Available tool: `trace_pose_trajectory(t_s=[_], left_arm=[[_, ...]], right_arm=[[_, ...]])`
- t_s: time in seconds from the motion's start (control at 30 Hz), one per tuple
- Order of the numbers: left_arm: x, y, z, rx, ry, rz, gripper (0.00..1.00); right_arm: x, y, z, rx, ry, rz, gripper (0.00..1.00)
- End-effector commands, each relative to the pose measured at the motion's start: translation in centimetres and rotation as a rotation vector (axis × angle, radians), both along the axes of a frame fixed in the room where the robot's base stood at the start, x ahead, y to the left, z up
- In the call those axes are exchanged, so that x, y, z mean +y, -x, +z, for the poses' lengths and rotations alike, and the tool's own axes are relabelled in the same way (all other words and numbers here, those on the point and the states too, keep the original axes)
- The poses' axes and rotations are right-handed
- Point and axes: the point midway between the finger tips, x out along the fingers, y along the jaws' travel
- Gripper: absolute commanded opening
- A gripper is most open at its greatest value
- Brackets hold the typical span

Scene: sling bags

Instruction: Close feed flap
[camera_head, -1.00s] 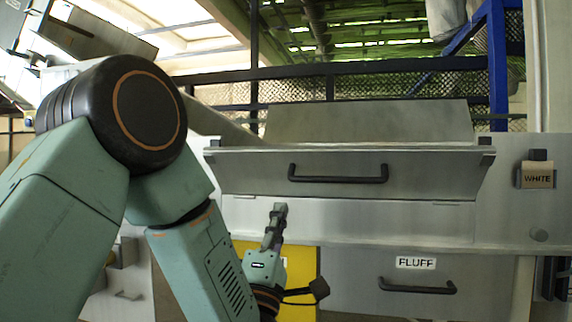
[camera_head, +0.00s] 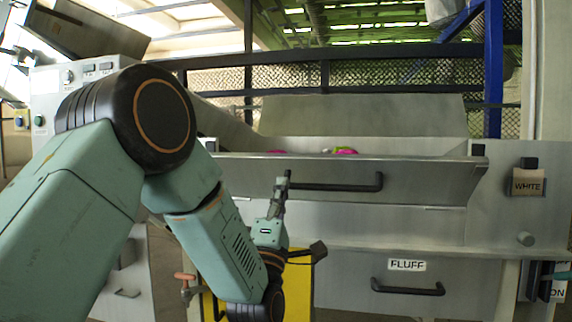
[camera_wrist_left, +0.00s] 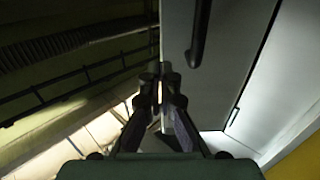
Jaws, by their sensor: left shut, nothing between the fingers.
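The feed flap (camera_head: 420,178) is a wide grey metal panel with a black bar handle (camera_head: 335,187). It leans outward from the machine, with an open gap behind its top edge. My left gripper (camera_head: 282,182) points up at the left end of the handle, its fingers shut and empty. In the left wrist view the shut fingertips (camera_wrist_left: 160,82) are beside the flap's panel (camera_wrist_left: 228,50), with the handle (camera_wrist_left: 198,35) up and to the right. I cannot tell whether they touch the flap. My right gripper is not in view.
Below is a FLUFF drawer (camera_head: 450,270) with a black handle. A yellow panel (camera_head: 298,285) is behind my left forearm.

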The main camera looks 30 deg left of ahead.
Motion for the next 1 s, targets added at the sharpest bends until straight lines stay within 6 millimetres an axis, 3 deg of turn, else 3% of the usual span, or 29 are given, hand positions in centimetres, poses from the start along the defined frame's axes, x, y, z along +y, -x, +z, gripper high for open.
trace_pose_trajectory(t_s=[0.2,0.4,1.0], left_arm=[[0.7,-2.5,2.5,-0.003,-0.001,0.0,0.0],[1.1,-3.7,3.6,-0.001,0.0,0.0,0.0],[1.2,-4.1,4.2,0.017,0.004,-0.001,0.0]], right_arm=[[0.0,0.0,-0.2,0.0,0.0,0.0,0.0],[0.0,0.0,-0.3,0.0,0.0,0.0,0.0],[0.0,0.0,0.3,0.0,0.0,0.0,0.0]])
